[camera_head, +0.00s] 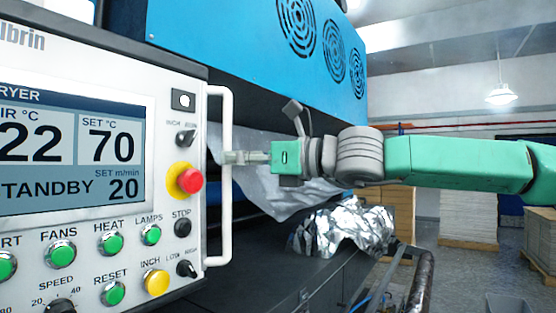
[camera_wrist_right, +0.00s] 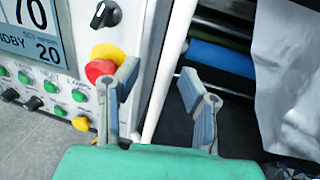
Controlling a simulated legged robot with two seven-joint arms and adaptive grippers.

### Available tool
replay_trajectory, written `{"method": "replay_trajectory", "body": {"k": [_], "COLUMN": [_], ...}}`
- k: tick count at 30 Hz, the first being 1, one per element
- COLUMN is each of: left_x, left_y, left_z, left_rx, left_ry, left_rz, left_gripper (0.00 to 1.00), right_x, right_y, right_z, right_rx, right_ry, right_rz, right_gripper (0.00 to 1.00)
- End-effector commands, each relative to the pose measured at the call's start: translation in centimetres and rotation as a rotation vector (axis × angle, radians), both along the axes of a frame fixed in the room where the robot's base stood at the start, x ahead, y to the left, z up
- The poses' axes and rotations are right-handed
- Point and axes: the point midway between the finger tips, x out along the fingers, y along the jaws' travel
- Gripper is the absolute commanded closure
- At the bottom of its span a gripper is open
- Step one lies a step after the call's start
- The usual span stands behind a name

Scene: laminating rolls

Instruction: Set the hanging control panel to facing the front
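The hanging control panel (camera_head: 75,150) fills the left of the head view, its screen and buttons turned mostly towards me and slightly angled. A white vertical bar handle (camera_head: 227,240) runs along its right edge. My right gripper (camera_head: 238,157) reaches in from the right, its fingertips at the upper-middle part of the handle. In the right wrist view, the fingers (camera_wrist_right: 158,75) are spread apart with the white handle (camera_wrist_right: 168,70) running between them. The handle looks clear of the right finger; whether the left finger touches it I cannot tell. My left gripper is out of view.
A red emergency button (camera_head: 190,181) on a yellow base sits close to the right fingertips. Behind stands a blue machine housing (camera_head: 260,35) with a white sheet (camera_head: 270,195) and crumpled foil (camera_head: 345,230) below. Pallet stacks (camera_head: 468,212) stand at the far right.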

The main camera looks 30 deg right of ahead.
Motion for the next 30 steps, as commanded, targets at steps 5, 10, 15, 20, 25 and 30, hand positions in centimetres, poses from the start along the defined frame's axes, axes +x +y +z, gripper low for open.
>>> {"method": "replay_trajectory", "body": {"k": [5,10,15,20,25,30], "left_x": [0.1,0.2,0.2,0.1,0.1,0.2], "left_y": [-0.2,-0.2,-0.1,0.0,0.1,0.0], "left_z": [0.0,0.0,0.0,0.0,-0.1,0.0], "left_rx": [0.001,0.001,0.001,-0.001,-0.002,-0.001], "left_ry": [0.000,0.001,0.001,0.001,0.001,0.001], "left_rz": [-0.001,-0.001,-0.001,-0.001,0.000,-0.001], "left_gripper": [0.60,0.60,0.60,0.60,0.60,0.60], "right_x": [-2.3,-4.1,-5.8,-7.0,-7.5,-7.5], "right_y": [-2.0,-3.5,-4.6,-5.2,-5.4,-5.6], "right_z": [0.1,0.0,-0.1,0.0,0.0,0.0], "right_rx": [0.006,0.017,0.013,0.008,0.004,0.004], "right_ry": [-0.004,-0.002,-0.002,-0.003,-0.002,-0.002], "right_rz": [-0.002,-0.003,0.001,-0.001,-0.001,-0.001], "right_gripper": [0.64,0.64,0.64,0.64,0.64,0.64]}}
